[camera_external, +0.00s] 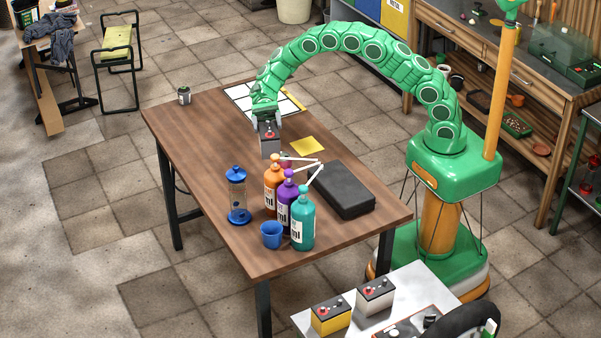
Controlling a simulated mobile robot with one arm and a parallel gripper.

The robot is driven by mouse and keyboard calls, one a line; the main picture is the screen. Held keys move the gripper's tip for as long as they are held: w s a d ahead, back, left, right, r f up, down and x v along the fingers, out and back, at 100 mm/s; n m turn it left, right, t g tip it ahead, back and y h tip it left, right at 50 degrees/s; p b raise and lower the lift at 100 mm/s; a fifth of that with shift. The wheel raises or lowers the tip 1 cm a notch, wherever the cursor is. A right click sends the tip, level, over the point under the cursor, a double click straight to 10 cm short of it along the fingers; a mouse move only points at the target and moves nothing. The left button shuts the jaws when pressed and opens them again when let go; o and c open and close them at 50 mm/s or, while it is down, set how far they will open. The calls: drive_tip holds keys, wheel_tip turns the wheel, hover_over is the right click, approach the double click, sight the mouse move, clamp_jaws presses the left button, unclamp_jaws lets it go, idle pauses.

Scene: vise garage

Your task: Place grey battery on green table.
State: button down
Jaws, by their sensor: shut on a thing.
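My gripper (266,116) is above the brown wooden table (200,135), at the end of my green arm. It is shut on a grey battery (270,147) with a dark top and a red cap. The battery hangs upright; I cannot tell whether its base touches the tabletop. A green-framed table or rack (571,186) is partly in view at the right edge. Another pale grey battery (375,299) and a yellow battery (331,319) stand on a white surface (425,281) at the bottom.
Orange (273,189), purple (286,205) and teal (302,226) pump bottles stand near the held battery. A blue-capped clear container (238,197), blue mug (271,235), black case (342,189), yellow note (308,146) and small can (184,95) share the table.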

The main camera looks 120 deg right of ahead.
drive_tip(key=shift+s+a+r, duration=0.1)
drive_tip(key=shift+s, duration=0.05)
drive_tip(key=shift+w+a+r, duration=0.1)
drive_tip(key=shift+w+r, duration=0.25)
drive_tip(key=shift+w, duration=0.05)
drive_tip(key=w+a+r+m+t+h, duration=0.3)
drive_tip(key=w+r+m+t+h, duration=0.75)
drive_tip(key=w+r, duration=0.8)
drive_tip(key=w+a+f+m+h, duration=0.1)
drive_tip(key=a+f+m+h, duration=0.2)
drive_tip(key=a, duration=1)
wheel_tip(320, 180, down, 3)
drive_tip(key=h, duration=0.3)
drive_tip(key=shift+r, duration=0.15)
drive_tip(key=shift+w+t, duration=0.1)
drive_tip(key=shift+t, duration=0.15)
